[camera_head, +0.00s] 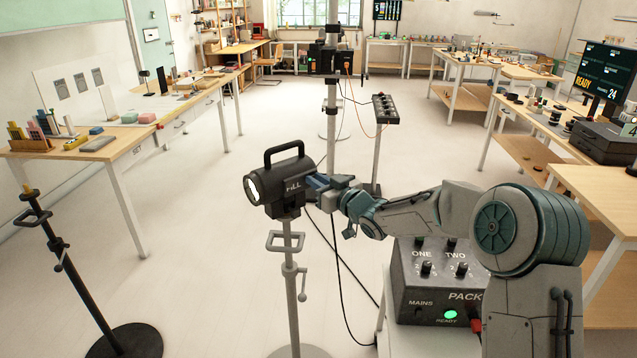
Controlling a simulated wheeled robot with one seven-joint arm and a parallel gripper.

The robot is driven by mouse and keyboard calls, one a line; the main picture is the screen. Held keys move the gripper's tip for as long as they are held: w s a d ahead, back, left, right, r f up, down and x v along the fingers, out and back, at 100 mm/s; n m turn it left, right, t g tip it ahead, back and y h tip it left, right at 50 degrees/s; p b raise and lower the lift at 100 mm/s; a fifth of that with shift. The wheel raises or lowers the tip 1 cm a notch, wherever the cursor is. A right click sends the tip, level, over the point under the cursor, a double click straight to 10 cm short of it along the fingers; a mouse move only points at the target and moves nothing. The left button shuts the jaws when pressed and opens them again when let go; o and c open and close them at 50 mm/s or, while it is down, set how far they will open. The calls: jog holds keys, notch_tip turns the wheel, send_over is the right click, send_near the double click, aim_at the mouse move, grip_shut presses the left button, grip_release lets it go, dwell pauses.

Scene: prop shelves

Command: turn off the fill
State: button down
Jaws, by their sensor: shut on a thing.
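A grey power pack (430,285) below my arm has knobs marked ONE and TWO, a MAINS label and a green READY light. My arm hides part of its label.
A black stand (65,260) stands at the left. A second lamp unit (333,60) is on a pole behind. A small control box (385,108) stands behind my arm. Cables run down to the floor near the lamp stand. Benches line both sides; the middle floor is open.

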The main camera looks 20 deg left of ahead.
jog(key=f+y+b, duration=0.1)
jog(key=b, duration=0.3)
jog(key=shift+t, duration=0.3)
jog(key=y+b, duration=0.1)
jog(key=b, duration=0.2)
jog(key=shift+f+t, duration=0.1)
jog(key=shift+t, duration=0.2)
jog(key=b, duration=0.4)
jog(key=shift+f+y, duration=0.1)
jog(key=shift+y, duration=0.3)
jog(key=shift+s+d+t+b, duration=0.1)
jog(key=shift+t+b, duration=0.2)
jog(key=shift+b, duration=0.35)
jog(key=shift+r, duration=0.25)
jog(key=c, duration=1.4)
grip_release()
jog(key=shift+o, duration=0.2)
jog(key=shift+d+f, duration=0.1)
